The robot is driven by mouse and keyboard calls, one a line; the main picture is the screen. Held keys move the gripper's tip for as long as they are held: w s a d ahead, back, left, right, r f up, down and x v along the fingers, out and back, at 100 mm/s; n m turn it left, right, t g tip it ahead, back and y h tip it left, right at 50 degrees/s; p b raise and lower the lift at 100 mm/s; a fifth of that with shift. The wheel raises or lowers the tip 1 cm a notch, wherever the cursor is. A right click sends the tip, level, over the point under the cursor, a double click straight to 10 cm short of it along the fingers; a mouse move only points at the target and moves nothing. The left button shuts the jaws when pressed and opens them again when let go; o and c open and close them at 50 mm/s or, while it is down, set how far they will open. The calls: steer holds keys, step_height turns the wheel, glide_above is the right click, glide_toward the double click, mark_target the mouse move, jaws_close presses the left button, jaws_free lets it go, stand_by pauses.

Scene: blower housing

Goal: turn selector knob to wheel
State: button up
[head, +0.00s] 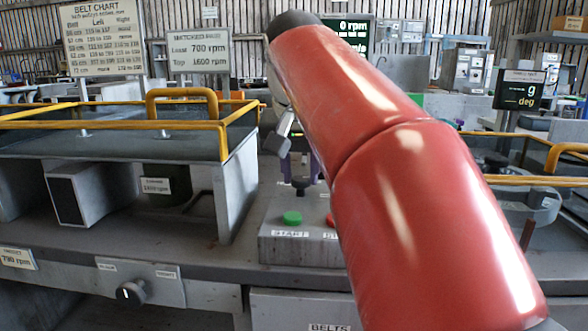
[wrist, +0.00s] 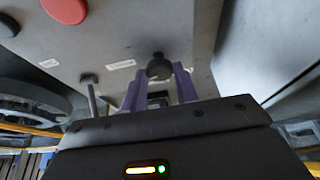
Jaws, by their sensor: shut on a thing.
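A dark selector knob (head: 300,187) stands on the grey control box behind the green button in the head view. In the wrist view the same round black knob (wrist: 159,67) sits between two purple fingers, with a small white label on each side of it, too small to read. My gripper (wrist: 159,76) is shut on the knob. In the head view my gripper (head: 302,175) shows only in part, since my red arm covers much of it. I cannot tell which way the knob points.
The grey control box (head: 283,250) carries a green START button (head: 292,218) and a red button (wrist: 65,9). Another black knob (head: 131,292) is on the bench front. A yellow-railed guard (head: 110,125) stands left. A thin grey lever (wrist: 91,98) is close to my gripper.

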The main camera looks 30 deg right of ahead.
steer(key=shift+w+a+m+g+h, duration=0.1)
steer(key=shift+m+g+h, duration=0.35)
steer(key=shift+m, duration=1.15)
steer(key=o, duration=1)
steer(key=v, duration=0.7)
steer(key=shift+a+r, duration=0.1)
steer(key=shift+r, duration=0.25)
